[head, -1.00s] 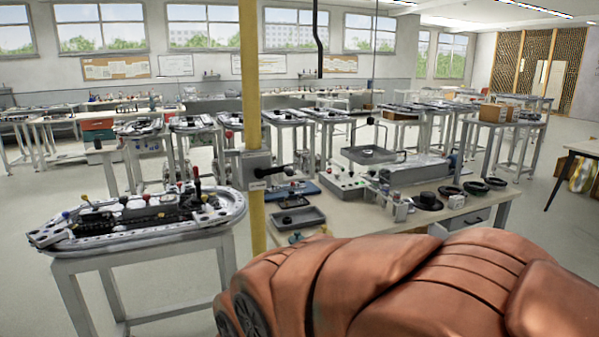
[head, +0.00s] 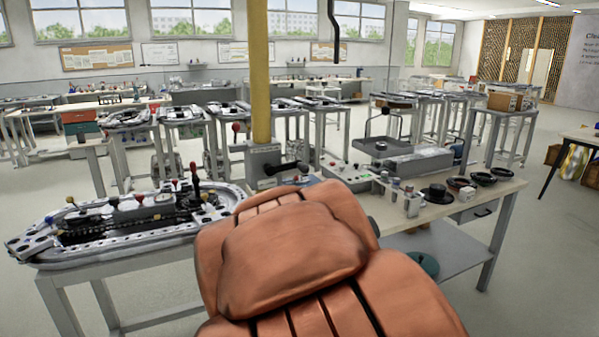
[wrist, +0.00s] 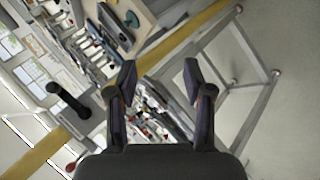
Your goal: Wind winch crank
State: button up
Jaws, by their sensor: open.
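The winch is a grey box (head: 263,158) on a yellow post (head: 260,75) in the head view. Its black crank handle (head: 282,168) sticks out to the right, just above my copper-coloured arm. In the wrist view, the yellow post (wrist: 185,40) runs diagonally, and the black crank handle (wrist: 68,100) is left of my gripper (wrist: 160,70). My gripper is open, with nothing between its fingers and apart from the crank. My gripper is not visible in the head view. My arm hides the area below the winch.
A ring track (head: 120,222) on a metal stand is left of the post. A workbench (head: 470,202) with a grey tray, jars and dark round parts is at right. Several stands with tracks line the back. Floor is open at far right.

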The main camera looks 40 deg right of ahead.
aim_at(307, 172)
jog(key=w+d+r+n+t, duration=0.3)
jog(key=d+n, duration=0.2)
jog(key=n, duration=0.3)
jog(key=w+d+r+n+t+b, duration=0.1)
jog(key=w+d+r+n+t, duration=0.2)
jog(key=d+n, duration=0.3)
jog(key=w+d+r+n+t+b, duration=0.1)
jog(key=w+d+r+n+t, duration=0.3)
jog(key=n, duration=0.7)
jog(key=shift+w+d+n+t+y, duration=0.35)
jog(key=shift+w+d+t, duration=0.4)
jog(key=shift+d, duration=0.3)
jog(key=shift+w+f+y, duration=0.1)
jog(key=shift+w+y, duration=0.1)
jog(key=shift+y, duration=0.05)
jog(key=shift+p+x, duration=0.95)
jog(key=shift+x, duration=2.8)
grip_shut()
